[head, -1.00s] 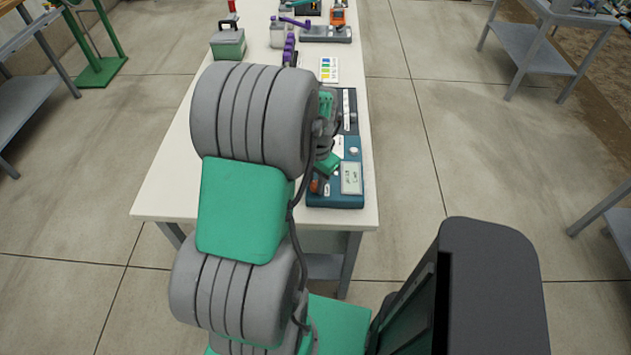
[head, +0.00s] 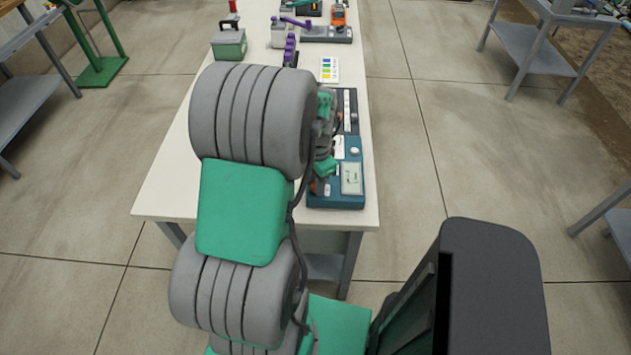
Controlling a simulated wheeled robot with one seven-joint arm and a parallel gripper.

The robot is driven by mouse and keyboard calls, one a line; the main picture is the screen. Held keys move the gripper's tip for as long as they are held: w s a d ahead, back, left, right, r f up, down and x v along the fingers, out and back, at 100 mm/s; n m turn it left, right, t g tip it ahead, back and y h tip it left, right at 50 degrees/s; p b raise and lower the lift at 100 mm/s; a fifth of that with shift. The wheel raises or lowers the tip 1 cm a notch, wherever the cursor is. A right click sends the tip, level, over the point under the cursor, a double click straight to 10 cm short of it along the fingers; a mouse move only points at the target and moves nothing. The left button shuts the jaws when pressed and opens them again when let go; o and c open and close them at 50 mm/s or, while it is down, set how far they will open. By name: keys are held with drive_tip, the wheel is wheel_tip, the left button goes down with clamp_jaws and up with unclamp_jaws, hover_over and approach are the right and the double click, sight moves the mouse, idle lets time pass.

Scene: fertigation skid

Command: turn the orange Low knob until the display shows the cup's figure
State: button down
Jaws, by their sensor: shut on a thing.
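The teal meter (head: 343,201) lies on the right front part of the white bench. Its pale display (head: 351,178) faces up, with figures too small to read. The orange Low knob (head: 314,187) shows only as a sliver at the meter's left side, mostly hidden by my arm. My gripper (head: 322,178) is at the knob, shut on it; its fingertips are largely hidden behind my arm's wrist and cable. I cannot make out the cup or its figure.
The white bench (head: 165,195) runs away from me. The floor to the right is open, with grey carts (head: 545,60) beyond.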

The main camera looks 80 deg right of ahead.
drive_tip(key=c, duration=1.1)
unclamp_jaws()
drive_tip(key=shift+c, duration=0.2)
drive_tip(key=shift+r, duration=0.1)
wheel_tip(320, 180, up, 8)
drive_tip(key=shift+s+a+f+b, duration=0.1)
drive_tip(key=shift+s+f+b, duration=0.05)
drive_tip(key=shift+b, duration=0.25)
